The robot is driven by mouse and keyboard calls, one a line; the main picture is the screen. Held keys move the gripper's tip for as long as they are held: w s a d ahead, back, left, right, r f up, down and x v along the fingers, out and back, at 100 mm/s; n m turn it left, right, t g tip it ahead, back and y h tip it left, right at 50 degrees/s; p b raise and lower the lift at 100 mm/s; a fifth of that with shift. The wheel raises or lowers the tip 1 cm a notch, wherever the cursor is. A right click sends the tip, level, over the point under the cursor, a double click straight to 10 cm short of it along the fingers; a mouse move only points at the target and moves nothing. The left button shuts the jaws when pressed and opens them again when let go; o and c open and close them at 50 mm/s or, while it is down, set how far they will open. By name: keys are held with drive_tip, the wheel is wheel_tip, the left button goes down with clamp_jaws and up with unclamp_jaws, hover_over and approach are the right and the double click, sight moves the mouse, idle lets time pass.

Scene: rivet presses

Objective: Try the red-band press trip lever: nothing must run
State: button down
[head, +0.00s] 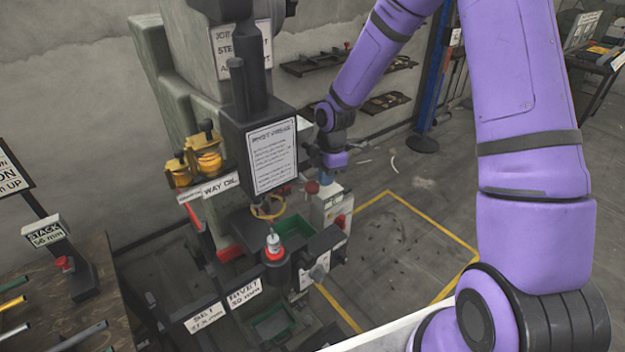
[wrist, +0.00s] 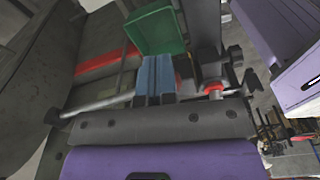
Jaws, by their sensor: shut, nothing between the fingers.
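The press (head: 185,85) stands left of centre in the head view, a grey-green machine with a red band (head: 230,252) low on its body. The red band (wrist: 105,62) also shows in the wrist view. A pale metal rod (wrist: 100,105) with a dark end runs sideways behind my fingers; a red collar (wrist: 214,89) lies to their right. I cannot tell for sure that this rod is the trip lever. My gripper (head: 326,178) is beside the press front, above a pale box (head: 330,208). Its blue fingers (wrist: 155,76) are shut and empty, near the rod; contact is unclear.
Yellow oil cups (head: 207,155) and a notice plate (head: 272,157) are on the press. A workbench (head: 95,275) stands left. Yellow-lined floor (head: 395,245) at right is clear.

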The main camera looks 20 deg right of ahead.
wheel_tip(320, 180, up, 11)
drive_tip(key=d, duration=0.1)
drive_tip(key=shift+f, duration=0.15)
drive_tip(key=shift+w, duration=0.1)
idle(0.5)
drive_tip(key=s+d+r+m+t+h, duration=0.2)
drive_tip(key=s+r+m+t, duration=0.1)
drive_tip(key=s+r+m, duration=0.95)
drive_tip(key=s+r+m+t, duration=0.1)
drive_tip(key=s+r+m, duration=0.2)
drive_tip(key=s, duration=0.5)
drive_tip(key=s+d+r+m+t, duration=0.1)
drive_tip(key=s+r+m, duration=0.3)
drive_tip(key=s, duration=0.5)
wheel_tip(320, 180, up, 2)
drive_tip(key=shift+s+r+t+y, duration=0.15)
drive_tip(key=shift+t+y, duration=0.15)
drive_tip(key=shift+y, duration=0.1)
drive_tip(key=shift+d, duration=0.1)
